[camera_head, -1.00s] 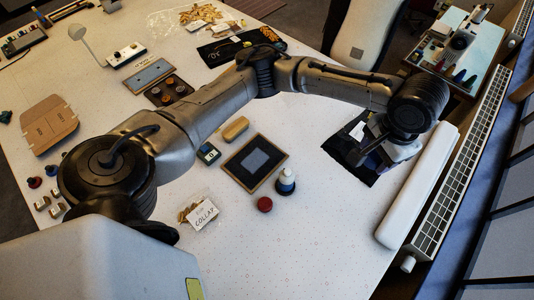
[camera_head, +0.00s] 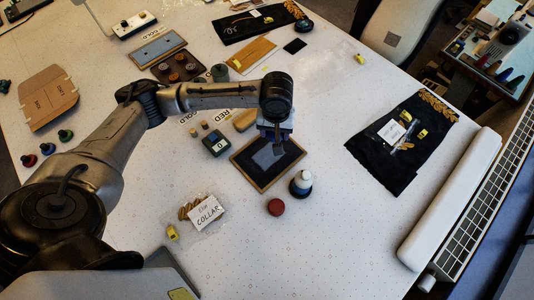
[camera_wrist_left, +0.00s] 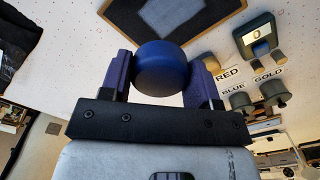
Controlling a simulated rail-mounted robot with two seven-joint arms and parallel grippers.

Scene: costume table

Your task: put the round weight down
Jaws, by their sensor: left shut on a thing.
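The round weight (camera_wrist_left: 162,68) is a dark blue, rounded disc, held between the two fingers of my left gripper (camera_wrist_left: 158,80) in the left wrist view. In the head view my left gripper (camera_head: 277,134) points down over the upper right part of a dark mat with a wooden frame (camera_head: 238,157) and a grey patch in its middle. The frame also shows at the top of the left wrist view (camera_wrist_left: 112,10). The weight is hidden or too small to tell in the head view. My right gripper is not in view.
A bagged COLLAR card (camera_head: 205,211) lies lower left. A black cloth (camera_head: 378,158) lies right. The lower right table is clear.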

